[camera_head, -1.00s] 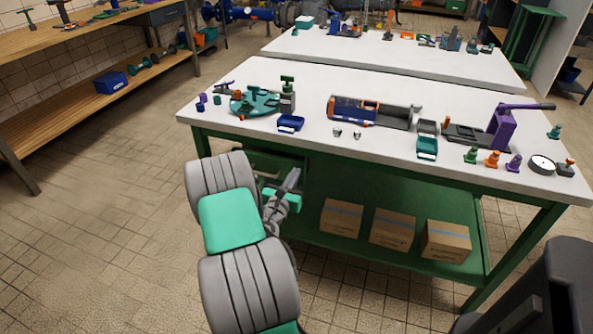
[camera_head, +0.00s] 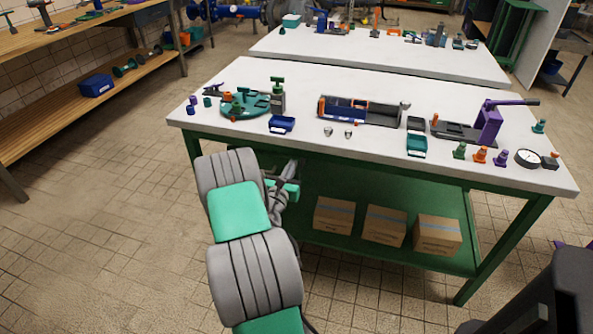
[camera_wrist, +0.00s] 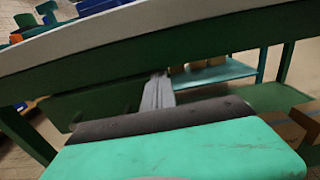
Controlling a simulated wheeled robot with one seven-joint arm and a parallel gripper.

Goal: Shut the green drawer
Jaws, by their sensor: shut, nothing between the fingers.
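The green drawer (camera_wrist: 95,106) is a dark green box hung under the white-topped workbench (camera_wrist: 205,22), at its left end. In the wrist view it shows left of my fingers, below the bench's green rail. In the head view my arm hides most of it. My gripper (camera_head: 292,168) is shut and empty, just under the bench's front edge. In the wrist view its narrow grey fingers (camera_wrist: 158,84) point forward at the drawer's right part. I cannot tell whether they touch it, nor how far the drawer stands out.
Cardboard boxes (camera_head: 384,226) stand on the bench's green lower shelf (camera_head: 330,190). The benchtop holds a turquoise round tray (camera_head: 245,104), small bins and a purple press (camera_head: 490,122). A wooden workbench (camera_head: 75,35) is at the left. The tiled floor between is clear.

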